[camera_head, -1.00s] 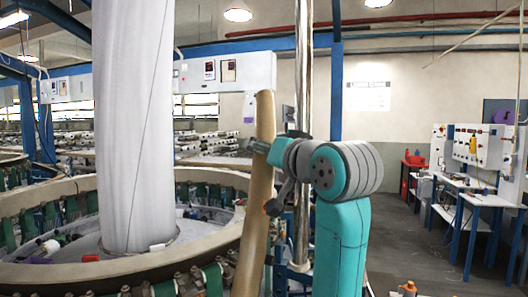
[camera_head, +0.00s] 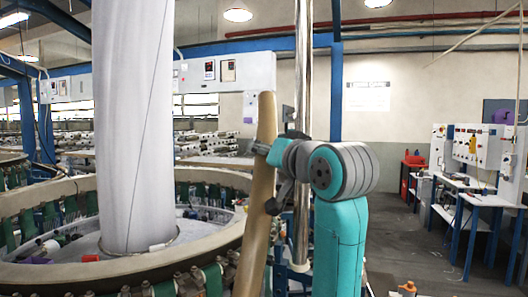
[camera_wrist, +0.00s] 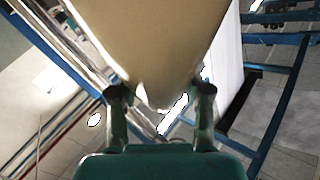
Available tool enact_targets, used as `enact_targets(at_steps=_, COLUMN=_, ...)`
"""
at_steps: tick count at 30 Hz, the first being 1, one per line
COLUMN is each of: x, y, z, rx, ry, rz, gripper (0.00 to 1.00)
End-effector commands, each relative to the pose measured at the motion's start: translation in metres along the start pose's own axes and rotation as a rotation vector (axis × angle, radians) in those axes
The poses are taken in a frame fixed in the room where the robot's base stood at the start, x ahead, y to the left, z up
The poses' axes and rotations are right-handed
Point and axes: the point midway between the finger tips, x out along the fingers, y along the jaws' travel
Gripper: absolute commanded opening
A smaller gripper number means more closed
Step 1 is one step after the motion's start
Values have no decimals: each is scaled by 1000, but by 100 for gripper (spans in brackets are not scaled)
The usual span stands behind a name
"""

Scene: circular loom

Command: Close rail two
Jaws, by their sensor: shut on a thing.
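A long tan rail (camera_head: 257,190) stands nearly upright in the head view, its top leaning a little to the right. It is in front of the circular loom's ring (camera_head: 205,245). My gripper (camera_head: 265,150) is at the rail's upper part and shut on it. In the wrist view the tan rail (camera_wrist: 150,40) fills the upper middle, and its rounded edge lies between the two fingers of my gripper (camera_wrist: 161,95). The rail's lower end is outside the head view. I see no label telling which rail it is.
A tall white fabric tube (camera_head: 135,120) rises from the loom's centre. A shiny metal pole (camera_head: 303,70) and a blue post (camera_head: 336,90) stand by my arm. Benches with a control panel (camera_head: 470,145) are at the right. The floor (camera_head: 410,240) between is mostly clear.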

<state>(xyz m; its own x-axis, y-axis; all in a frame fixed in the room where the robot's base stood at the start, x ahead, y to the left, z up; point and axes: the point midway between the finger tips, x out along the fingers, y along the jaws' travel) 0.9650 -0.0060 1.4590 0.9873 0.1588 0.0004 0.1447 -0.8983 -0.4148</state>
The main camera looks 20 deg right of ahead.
Motion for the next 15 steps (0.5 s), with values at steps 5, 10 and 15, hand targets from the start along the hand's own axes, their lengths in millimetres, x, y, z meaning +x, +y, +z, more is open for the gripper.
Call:
enact_targets(at_steps=5, x=0, y=29, z=1, rx=41, ry=-2, rz=7, gripper=0)
enact_targets(at_steps=10, x=2, y=76, z=7, rx=118, ry=-5, rz=11, gripper=0)
enact_targets(at_steps=15, x=3, y=140, z=19, rx=224, ry=-8, rz=14, gripper=0)
